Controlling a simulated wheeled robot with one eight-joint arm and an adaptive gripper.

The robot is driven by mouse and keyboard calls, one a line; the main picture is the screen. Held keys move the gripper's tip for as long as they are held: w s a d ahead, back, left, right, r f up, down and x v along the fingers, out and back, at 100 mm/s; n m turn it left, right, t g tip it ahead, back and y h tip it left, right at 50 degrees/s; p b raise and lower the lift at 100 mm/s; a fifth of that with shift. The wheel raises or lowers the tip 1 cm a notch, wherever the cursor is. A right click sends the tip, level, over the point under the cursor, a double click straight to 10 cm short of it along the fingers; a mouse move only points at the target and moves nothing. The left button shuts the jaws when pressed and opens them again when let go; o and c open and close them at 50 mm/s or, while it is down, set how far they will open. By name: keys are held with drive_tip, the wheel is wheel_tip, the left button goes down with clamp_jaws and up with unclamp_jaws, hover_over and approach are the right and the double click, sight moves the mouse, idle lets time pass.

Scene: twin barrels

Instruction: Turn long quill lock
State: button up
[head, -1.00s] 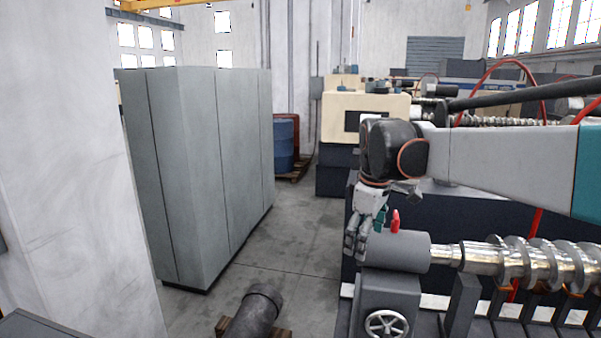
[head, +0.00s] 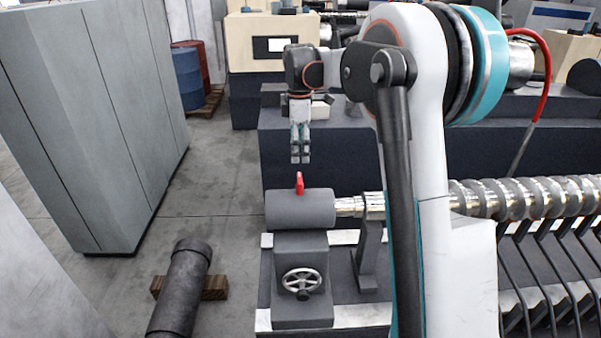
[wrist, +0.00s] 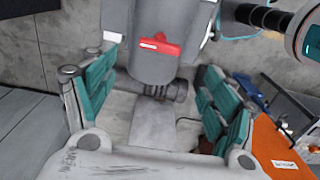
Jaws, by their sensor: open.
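The quill lock is a small red lever (head: 299,183) standing up from the top of the grey tailstock cylinder (head: 300,211). In the wrist view the red lever (wrist: 160,43) lies across the grey body, beyond my fingers. My gripper (head: 301,160) points down just above the lever in the head view, with a small gap in the picture between fingertips and lever. In the wrist view my gripper (wrist: 153,92) is open, with teal-padded fingers left and right and nothing held between them.
A spoked handwheel (head: 302,281) is on the tailstock's front. A shiny screw shaft (head: 530,200) runs right, partly behind my arm. A dark cylinder (head: 180,290) lies on wooden blocks on the floor.

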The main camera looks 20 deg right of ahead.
sight(300, 178)
wheel_tip(300, 178, down, 10)
drive_tip(key=shift+f+p, duration=0.1)
drive_tip(key=shift+p, duration=0.35)
drive_tip(key=c, duration=1.1)
